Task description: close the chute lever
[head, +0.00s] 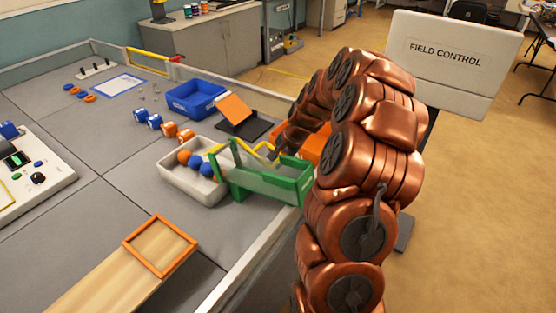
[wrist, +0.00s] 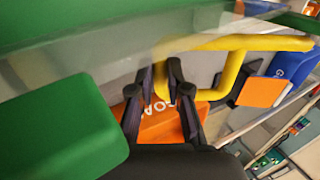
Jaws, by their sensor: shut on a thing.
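The chute is a green frame with clear side panels (head: 262,178) at the table's right edge. Its yellow lever (head: 262,146) shows above the frame. In the wrist view the yellow lever (wrist: 240,42) crosses the upper part, and its bent end runs down between my fingers. My gripper (wrist: 162,78) is shut on that end. In the head view my copper arm hides most of the gripper. A green part of the chute (wrist: 60,130) fills the lower left of the wrist view.
A white tray (head: 218,200) with orange and blue balls stands beside the chute. A blue bin (head: 195,99), a tilted orange panel (head: 235,109) and small blue and orange blocks lie beyond. An orange GOAL piece (wrist: 160,128) is behind my fingers. A wooden ramp (head: 120,272) lies in front.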

